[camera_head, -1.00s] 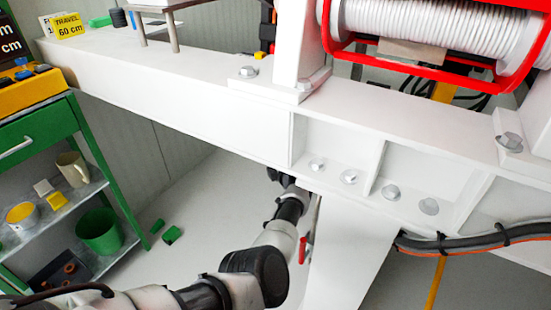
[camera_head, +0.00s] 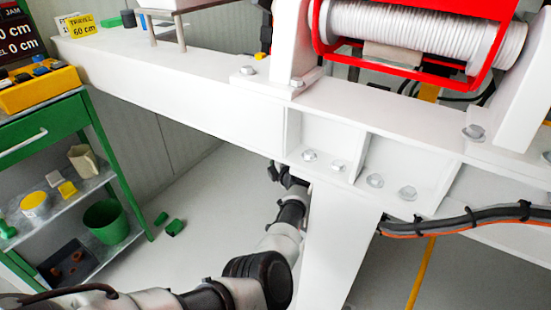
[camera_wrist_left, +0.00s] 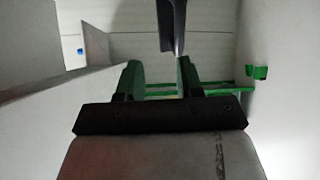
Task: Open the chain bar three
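No chain bar can be made out for certain in either view. In the left wrist view, my left gripper (camera_wrist_left: 158,72) has two green-tipped fingers set apart, with nothing gripped between them. A dark narrow upright bar (camera_wrist_left: 172,25) hangs from the top of that view, ahead of the fingers and nearer the right one; I cannot tell what it is or whether it touches. In the head view my left arm reaches up to the underside of the white beam (camera_head: 190,100), and its gripper end is largely hidden there. My right gripper is in neither view.
A winch drum with white rope (camera_head: 415,30) in a red frame stands on the beam. A white leg (camera_head: 330,250) drops beside my arm. A dark cable bundle (camera_head: 460,220) runs at right. A green trolley (camera_head: 45,130) stands left; small green blocks (camera_head: 174,227) lie on the floor.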

